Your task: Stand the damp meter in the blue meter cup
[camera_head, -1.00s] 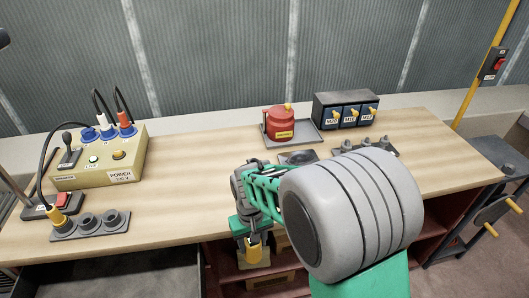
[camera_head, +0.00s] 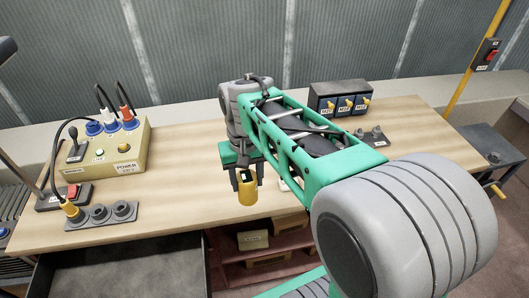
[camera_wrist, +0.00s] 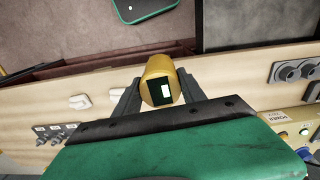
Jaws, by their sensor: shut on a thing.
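The damp meter, a yellow cylinder with a dark face and a small pale screen (camera_head: 247,190), is held in my gripper (camera_head: 247,180). In the wrist view the meter (camera_wrist: 157,80) sits between the two dark fingers of my gripper (camera_wrist: 158,90), which are shut on it. In the head view it hangs roughly upright over the front part of the wooden bench, apart from the top as far as I can tell. I cannot make out the blue meter cup in either view; my arm hides part of the bench.
A yellow power box (camera_head: 118,150) with plugs and cables stands on the bench at left. A grey block with round sockets (camera_head: 101,215) lies in front of it. A dark switch box (camera_head: 345,100) stands at the back. An open drawer (camera_head: 120,268) is below; bare bench top (camera_head: 180,195) lies between.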

